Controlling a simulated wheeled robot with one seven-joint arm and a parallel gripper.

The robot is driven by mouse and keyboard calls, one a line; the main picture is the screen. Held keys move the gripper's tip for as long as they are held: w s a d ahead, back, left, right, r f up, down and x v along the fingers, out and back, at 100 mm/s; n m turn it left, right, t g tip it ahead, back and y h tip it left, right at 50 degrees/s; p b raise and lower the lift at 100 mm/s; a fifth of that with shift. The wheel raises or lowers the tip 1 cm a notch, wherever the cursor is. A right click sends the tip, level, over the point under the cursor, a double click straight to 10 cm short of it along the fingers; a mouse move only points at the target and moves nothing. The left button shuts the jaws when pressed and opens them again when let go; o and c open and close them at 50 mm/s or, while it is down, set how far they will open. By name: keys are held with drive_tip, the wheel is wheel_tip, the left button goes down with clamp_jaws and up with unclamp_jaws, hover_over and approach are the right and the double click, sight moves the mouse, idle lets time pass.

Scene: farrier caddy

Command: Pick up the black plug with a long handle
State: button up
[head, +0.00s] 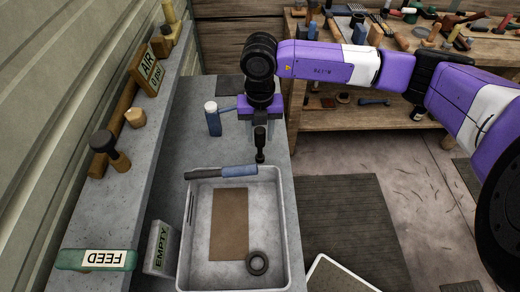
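A black plug with a long handle (260,142) hangs upright below my gripper (260,122), in the head view. Its upper part sits between the two grey fingers, which appear shut on it. Its rounded lower end shows just above the far rim of a pale grey tray (284,220); I cannot tell how high it is. My gripper points down over the grey bench (175,165), and its body hides the top of the plug.
The tray holds a brown sheet (229,224) and a black ring (257,263). A blue-and-grey handled tool (222,172) lies across its far rim. A blue bottle (213,119) stands left of my gripper. A dark-headed mallet (108,148) stands on the left ledge.

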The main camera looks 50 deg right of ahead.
clamp_jaws()
drive_tip(key=shift+r, duration=0.3)
drive_tip(key=shift+r+p, duration=0.35)
drive_tip(key=shift+r, duration=0.5)
drive_tip(key=shift+r+p, duration=1.5)
drive_tip(key=shift+r, duration=0.85)
